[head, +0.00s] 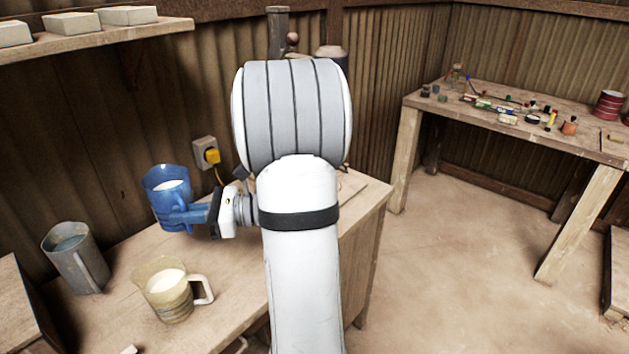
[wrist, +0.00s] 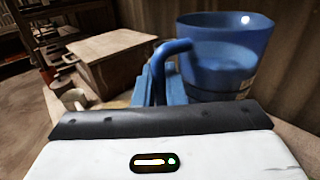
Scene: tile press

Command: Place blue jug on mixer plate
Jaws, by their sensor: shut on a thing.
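The blue jug (head: 163,186), with pale contents, is at the left of the head view, over or on the wooden table. I cannot tell whether its base touches the tabletop. My gripper (head: 190,215) comes from the right and is shut on the jug's handle. In the wrist view the jug (wrist: 228,62) stands roughly upright, with its handle between the fingers of my gripper (wrist: 166,92). No mixer plate can be made out; my arm covers the middle of the head view.
A cream jug (head: 165,285) and a grey jug (head: 75,258) stand on the table (head: 235,290) in front and to the left. A yellow plug (head: 212,156) is in the wall socket. A cluttered workbench (head: 480,110) stands at the right, with clear floor before it.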

